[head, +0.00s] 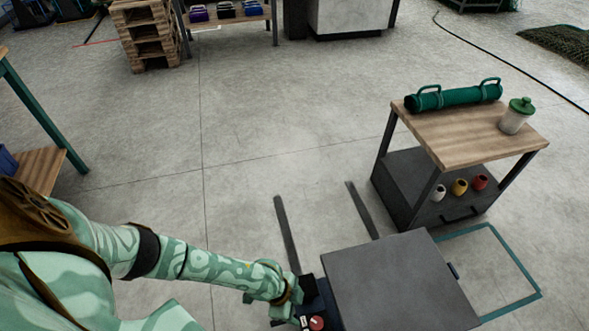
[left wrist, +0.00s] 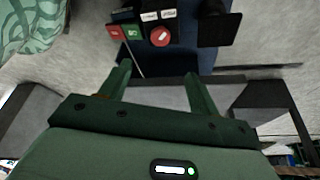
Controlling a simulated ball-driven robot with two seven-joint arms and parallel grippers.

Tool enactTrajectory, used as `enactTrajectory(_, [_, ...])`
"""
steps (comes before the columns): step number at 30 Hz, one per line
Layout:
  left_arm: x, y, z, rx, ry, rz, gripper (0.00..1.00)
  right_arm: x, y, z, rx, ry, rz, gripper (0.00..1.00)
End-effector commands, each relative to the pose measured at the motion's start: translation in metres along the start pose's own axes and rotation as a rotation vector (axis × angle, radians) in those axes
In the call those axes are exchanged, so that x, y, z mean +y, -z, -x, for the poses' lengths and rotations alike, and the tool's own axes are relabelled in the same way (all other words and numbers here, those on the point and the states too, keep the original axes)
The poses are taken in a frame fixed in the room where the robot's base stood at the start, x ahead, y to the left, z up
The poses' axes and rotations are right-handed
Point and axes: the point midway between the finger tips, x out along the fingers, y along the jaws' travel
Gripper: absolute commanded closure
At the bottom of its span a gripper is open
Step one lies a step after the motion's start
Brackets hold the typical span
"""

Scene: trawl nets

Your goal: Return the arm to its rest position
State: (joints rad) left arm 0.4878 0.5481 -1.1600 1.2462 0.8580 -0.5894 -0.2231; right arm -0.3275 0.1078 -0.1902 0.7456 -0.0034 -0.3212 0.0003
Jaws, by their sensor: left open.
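My left arm (head: 215,270), with its pale green pattern, reaches in from the lower left of the head view. My left gripper (head: 303,288) is at the dark blue control panel beside the grey flat top. In the left wrist view the gripper (left wrist: 157,73) shows two dark green fingers spread apart with nothing between them. The control panel (left wrist: 178,58) lies beyond the fingertips. It carries a round red button (left wrist: 160,36), a green button (left wrist: 133,32) and a small red one (left wrist: 115,32). I cannot tell whether the fingers touch the panel. My right gripper is not in view.
A grey flat top (head: 400,285) is at the lower middle, with two dark forks (head: 286,235) on the floor beyond. A wooden-topped cart (head: 465,138) holds a green tube (head: 455,97) and a jar (head: 515,118). A bench (head: 40,170) stands left. The middle floor is clear.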

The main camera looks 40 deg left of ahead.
Motion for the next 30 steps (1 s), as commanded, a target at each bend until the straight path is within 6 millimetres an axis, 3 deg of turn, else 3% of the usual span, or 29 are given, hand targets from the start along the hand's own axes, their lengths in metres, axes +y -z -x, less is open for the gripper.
enactTrajectory(11, [0.001, -0.001, -0.001, -0.001, 0.002, 0.004, 0.38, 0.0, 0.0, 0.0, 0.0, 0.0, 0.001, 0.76])
enactTrajectory(14, [0.01, -0.011, -0.01, -0.006, 0.017, 0.054, 0.38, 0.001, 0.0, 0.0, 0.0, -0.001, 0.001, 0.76])
enactTrajectory(16, [0.028, -0.035, -0.022, -0.025, 0.043, 0.134, 0.38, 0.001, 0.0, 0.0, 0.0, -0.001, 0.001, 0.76])
enactTrajectory(20, [0.092, -0.116, -0.039, -0.129, 0.091, 0.345, 0.38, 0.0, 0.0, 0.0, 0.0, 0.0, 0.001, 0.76])
enactTrajectory(21, [0.115, -0.143, -0.039, -0.17, 0.099, 0.4, 0.38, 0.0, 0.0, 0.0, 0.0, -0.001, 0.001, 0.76])
enactTrajectory(24, [0.173, -0.198, -0.032, -0.267, 0.102, 0.504, 0.38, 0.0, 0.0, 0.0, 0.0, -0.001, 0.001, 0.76])
enactTrajectory(30, [0.275, -0.272, -0.004, -0.426, 0.08, 0.636, 0.38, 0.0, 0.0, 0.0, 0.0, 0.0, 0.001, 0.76])
